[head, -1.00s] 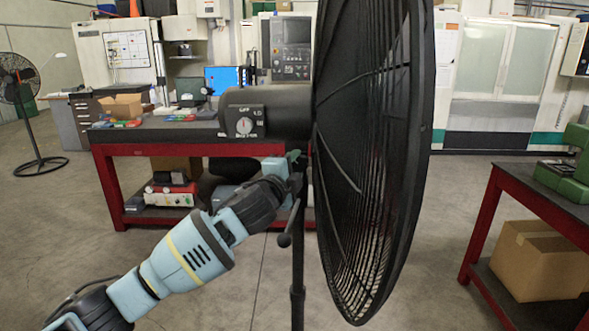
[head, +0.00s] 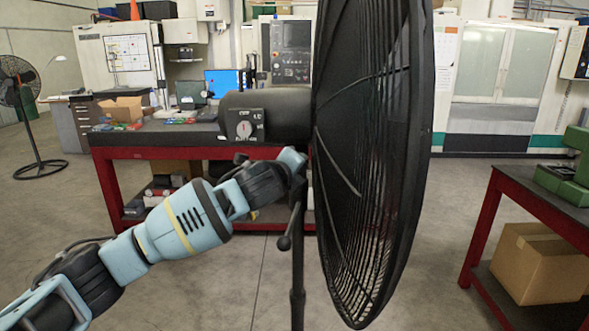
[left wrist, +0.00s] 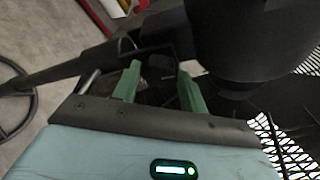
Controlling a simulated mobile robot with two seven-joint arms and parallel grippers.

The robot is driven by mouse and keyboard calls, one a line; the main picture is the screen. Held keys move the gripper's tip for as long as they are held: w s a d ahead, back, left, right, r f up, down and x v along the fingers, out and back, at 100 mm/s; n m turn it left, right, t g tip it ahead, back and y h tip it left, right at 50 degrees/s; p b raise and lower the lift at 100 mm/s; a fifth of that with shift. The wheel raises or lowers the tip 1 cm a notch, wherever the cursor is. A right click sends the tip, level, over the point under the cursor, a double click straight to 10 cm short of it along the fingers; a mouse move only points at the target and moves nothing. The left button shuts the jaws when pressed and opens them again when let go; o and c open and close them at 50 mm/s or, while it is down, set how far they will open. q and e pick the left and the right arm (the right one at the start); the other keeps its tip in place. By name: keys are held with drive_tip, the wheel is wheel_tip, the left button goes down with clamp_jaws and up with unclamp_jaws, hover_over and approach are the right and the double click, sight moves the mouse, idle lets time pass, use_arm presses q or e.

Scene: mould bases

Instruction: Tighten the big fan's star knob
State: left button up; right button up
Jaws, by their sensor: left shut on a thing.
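The big fan (head: 375,165) stands in the middle of the head view, its black round cage seen nearly edge-on. Its motor housing (head: 265,115) with a dial reaches left above the upright pole (head: 297,260). My left gripper (head: 298,170) is at the pole just under the housing. In the left wrist view, its green fingers (left wrist: 160,90) stand on either side of a dark part below the housing (left wrist: 240,40). They are shut on the star knob, whose shape is mostly hidden in shadow and by the gripper. My right gripper is not in view.
A thin lever with a ball end (head: 284,242) hangs beside the pole, below my gripper. A red workbench (head: 105,180) stands behind the fan, and another red table (head: 485,215) at the right. A smaller fan (head: 35,120) stands far left. The floor between is clear.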

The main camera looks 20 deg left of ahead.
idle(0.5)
use_arm(q)
drive_tip(key=o, duration=0.7)
drive_tip(key=v, duration=0.8)
drive_tip(key=shift+w, duration=0.1)
